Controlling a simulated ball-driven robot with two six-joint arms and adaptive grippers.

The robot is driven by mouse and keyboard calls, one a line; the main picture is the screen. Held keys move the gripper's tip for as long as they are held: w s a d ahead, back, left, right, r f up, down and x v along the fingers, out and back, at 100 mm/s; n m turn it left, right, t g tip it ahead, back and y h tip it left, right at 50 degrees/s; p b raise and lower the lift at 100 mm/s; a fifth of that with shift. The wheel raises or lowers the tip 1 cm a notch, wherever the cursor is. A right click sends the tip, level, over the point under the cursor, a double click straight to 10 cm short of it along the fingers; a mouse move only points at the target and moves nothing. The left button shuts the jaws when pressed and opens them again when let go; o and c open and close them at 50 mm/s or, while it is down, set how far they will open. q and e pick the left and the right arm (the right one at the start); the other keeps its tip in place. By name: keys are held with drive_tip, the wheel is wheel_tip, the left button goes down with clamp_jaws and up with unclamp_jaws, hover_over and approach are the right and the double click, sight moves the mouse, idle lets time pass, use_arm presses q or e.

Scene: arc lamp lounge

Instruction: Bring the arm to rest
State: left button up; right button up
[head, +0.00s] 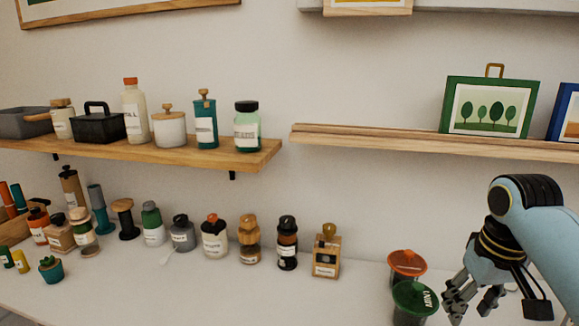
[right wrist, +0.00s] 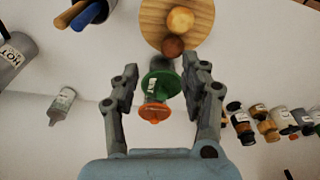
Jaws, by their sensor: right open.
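My right arm comes in from the right edge of the head view, its gripper (head: 474,303) hanging low, just right of a green-lidded jar (head: 415,300). In the right wrist view the right gripper (right wrist: 159,75) has its two fingers spread wide, with nothing held. The green-lidded jar (right wrist: 163,84) and an orange-lidded jar (right wrist: 154,113) show in the gap between the fingers, seemingly beyond them. In the head view the orange-lidded jar (head: 407,265) stands just behind the green one. My left gripper is in neither view.
Several jars and bottles, such as a wooden-topped box (head: 326,257), line the white counter (head: 250,296). A wooden shelf (head: 200,155) holds more containers. A picture ledge (head: 400,143) runs above my right arm. A round wooden board (right wrist: 150,22) shows in the wrist view.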

drive_tip(key=s+a+r+n+t, duration=0.1)
drive_tip(key=s+a, duration=0.1)
drive_tip(key=s, duration=1.1)
drive_tip(key=s+a+r+t, duration=0.1)
drive_tip(key=s, duration=1.1)
wheel_tip(320, 180, down, 35)
drive_tip(key=d+g+h+b, duration=0.1)
drive_tip(key=d+b, duration=0.1)
drive_tip(key=b, duration=0.8)
use_arm(q)
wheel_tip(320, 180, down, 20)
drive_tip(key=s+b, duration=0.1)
drive_tip(key=b, duration=0.8)
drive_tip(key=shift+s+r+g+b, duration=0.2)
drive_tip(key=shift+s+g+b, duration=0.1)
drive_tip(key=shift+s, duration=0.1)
use_arm(e)
drive_tip(key=s+f, duration=1)
drive_tip(key=f, duration=0.3)
drive_tip(key=s+d+f+g, duration=0.1)
drive_tip(key=s+f, duration=0.9)
drive_tip(key=f, duration=0.4)
drive_tip(key=shift+m+g, duration=0.3)
drive_tip(key=shift+d, duration=0.1)
